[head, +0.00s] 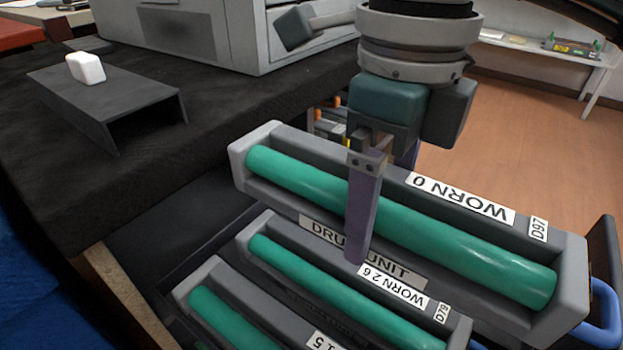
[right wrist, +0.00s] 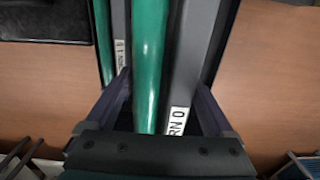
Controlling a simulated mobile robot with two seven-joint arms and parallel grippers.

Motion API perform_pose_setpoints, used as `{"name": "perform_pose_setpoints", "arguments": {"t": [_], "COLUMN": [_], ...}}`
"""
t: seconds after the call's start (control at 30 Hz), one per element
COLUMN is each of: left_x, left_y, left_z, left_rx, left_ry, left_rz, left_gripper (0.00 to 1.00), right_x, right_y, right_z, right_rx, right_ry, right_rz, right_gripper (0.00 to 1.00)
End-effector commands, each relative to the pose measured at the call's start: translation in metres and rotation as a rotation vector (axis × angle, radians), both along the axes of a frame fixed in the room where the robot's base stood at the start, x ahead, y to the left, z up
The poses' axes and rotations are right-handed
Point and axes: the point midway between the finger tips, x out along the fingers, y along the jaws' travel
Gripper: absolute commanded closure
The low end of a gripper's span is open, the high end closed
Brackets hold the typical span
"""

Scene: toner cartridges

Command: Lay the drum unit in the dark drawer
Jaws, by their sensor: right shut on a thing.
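My right gripper (head: 372,215) is shut across a grey drum unit with a green roller (head: 450,246), marked "WORN 0" and "D97". One finger shows on its near side; the far finger is mostly hidden. The right wrist view shows both fingers (right wrist: 168,88) astride the unit, with its roller (right wrist: 150,50) between them. The unit looks held above a dark drawer (head: 172,238) beside the black-topped table, though the height is hard to tell. A "DRUM UNIT" label (head: 400,269) shows partly below it. My left gripper is not in view.
Two similar units lie close by on the near side, one marked "WORN 2 6" (head: 345,292), one cut off (head: 235,322). A blue handle (head: 606,322) is at lower right. A black stand with a white block (head: 86,67) and a grey machine (head: 185,35) are on the table.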

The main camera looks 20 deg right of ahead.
Motion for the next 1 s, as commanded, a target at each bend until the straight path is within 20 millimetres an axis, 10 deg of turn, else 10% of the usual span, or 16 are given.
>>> {"name": "perform_pose_setpoints", "arguments": {"t": [0.6, 1.0], "left_x": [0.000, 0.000], "left_y": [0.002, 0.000], "left_z": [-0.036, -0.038], "left_rx": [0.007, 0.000], "left_ry": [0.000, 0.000], "left_rz": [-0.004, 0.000], "left_gripper": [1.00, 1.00], "right_x": [0.000, 0.001], "right_y": [0.001, 0.000], "right_z": [-0.082, -0.087], "right_rx": [0.001, 0.001], "right_ry": [0.000, -0.003], "right_rz": [0.000, 0.001], "right_gripper": [1.00, 1.00]}}
